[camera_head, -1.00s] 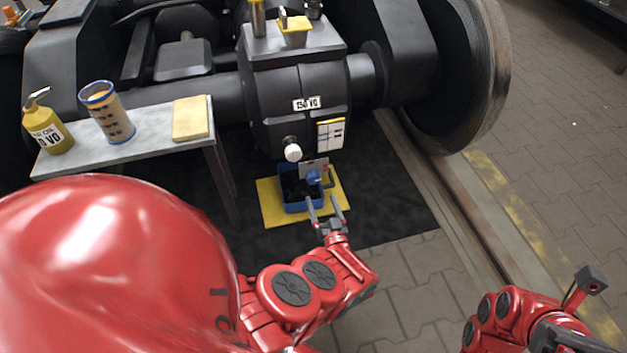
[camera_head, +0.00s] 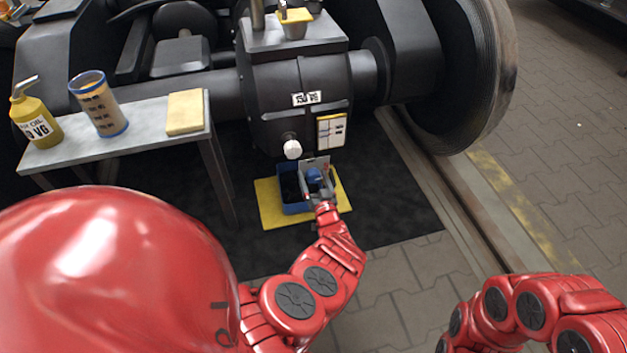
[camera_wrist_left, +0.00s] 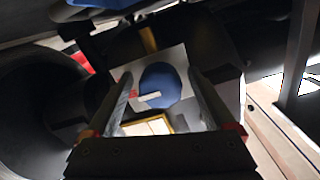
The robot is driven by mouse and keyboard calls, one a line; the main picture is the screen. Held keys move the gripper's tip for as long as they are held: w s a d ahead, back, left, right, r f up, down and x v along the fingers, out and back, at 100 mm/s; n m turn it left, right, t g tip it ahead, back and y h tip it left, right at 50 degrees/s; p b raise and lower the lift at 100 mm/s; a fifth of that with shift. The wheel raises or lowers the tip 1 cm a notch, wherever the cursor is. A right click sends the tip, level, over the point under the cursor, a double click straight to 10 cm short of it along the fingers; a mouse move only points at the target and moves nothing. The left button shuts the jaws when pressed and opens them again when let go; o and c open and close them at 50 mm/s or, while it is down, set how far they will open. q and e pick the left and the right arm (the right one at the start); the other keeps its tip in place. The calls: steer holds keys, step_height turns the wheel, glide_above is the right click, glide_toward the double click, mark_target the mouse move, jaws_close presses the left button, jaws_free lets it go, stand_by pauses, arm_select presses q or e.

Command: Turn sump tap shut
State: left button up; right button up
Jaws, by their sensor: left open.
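The sump tap (camera_head: 313,175) is a round blue knob in front of a pale plate, low under the dark gearbox. In the left wrist view the blue knob (camera_wrist_left: 168,78) faces me, with a white bar mark lying slightly tilted across its lower left. My left gripper (camera_head: 318,187) is open, reaching up to the knob from the front. In the left wrist view its two fingers (camera_wrist_left: 162,82) stand either side of the knob, with gaps showing. My right arm is at the lower right, its gripper out of frame.
A blue tray (camera_head: 297,209) on a yellow mat (camera_head: 268,213) lies below the tap. A white knob (camera_head: 292,150) sticks out of the gearbox (camera_head: 275,106) just above. A bench (camera_head: 150,124) with an oil can, tin and yellow cloth stands left. A rail runs right.

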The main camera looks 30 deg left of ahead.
arm_select(q)
steer(key=shift+c, duration=0.3)
steer(key=c, duration=1.3)
